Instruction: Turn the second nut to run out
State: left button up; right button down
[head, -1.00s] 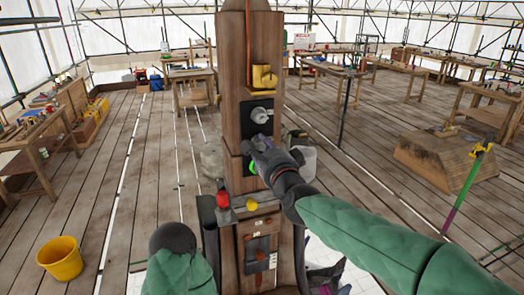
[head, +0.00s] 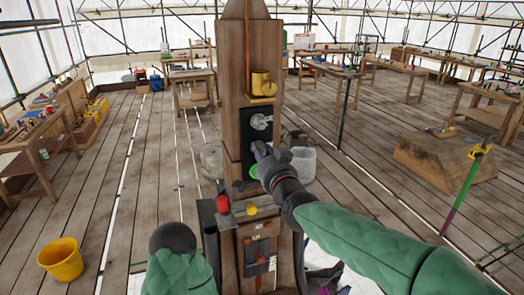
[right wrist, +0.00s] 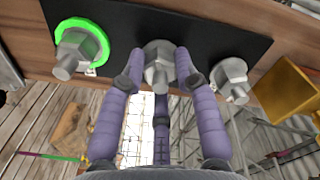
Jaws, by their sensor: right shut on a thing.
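The wooden spire (head: 232,100) stands upright in front of me with a black plate (right wrist: 205,33) on its face. In the right wrist view the plate carries a row of grey nuts: one inside a green ring (right wrist: 96,30), a middle nut (right wrist: 157,75), and one at the right (right wrist: 230,75). My right gripper (right wrist: 157,62) is shut on the middle nut, its purple fingers around it. In the head view my right gripper (head: 260,153) hides that nut, between the upper nut (head: 261,121) and the green ring (head: 253,171). My left gripper is out of view.
A yellow bracket (head: 263,86) juts out above the plate. A red knob (head: 223,204) and a yellow knob (head: 251,210) sit on the ledge below. A yellow bucket (head: 61,258) stands on the floor at left. Workbenches stand farther back.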

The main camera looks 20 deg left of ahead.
jog(key=n+p, duration=0.1)
jog(key=n, duration=0.4)
jog(key=n+p, duration=0.1)
jog(key=n, duration=0.1)
jog(key=shift+r+p, duration=0.3)
jog(key=n+p, duration=0.1)
jog(key=n, duration=0.3)
jog(key=n+p, duration=0.1)
jog(key=n, duration=0.2)
jog(key=shift+n, duration=0.3)
jog(key=n+p, duration=0.1)
jog(key=n, duration=0.2)
jog(key=shift+n+p, duration=0.3)
jog(key=shift+a+f+n+p, duration=0.1)
jog(key=shift+n+p, duration=0.55)
jog(key=shift+n, duration=2.1)
jog(key=shift+f+n+p, duration=0.1)
jog(key=shift+n+p, duration=0.55)
jog(key=shift+n, duration=2.1)
jog(key=shift+f, duration=0.1)
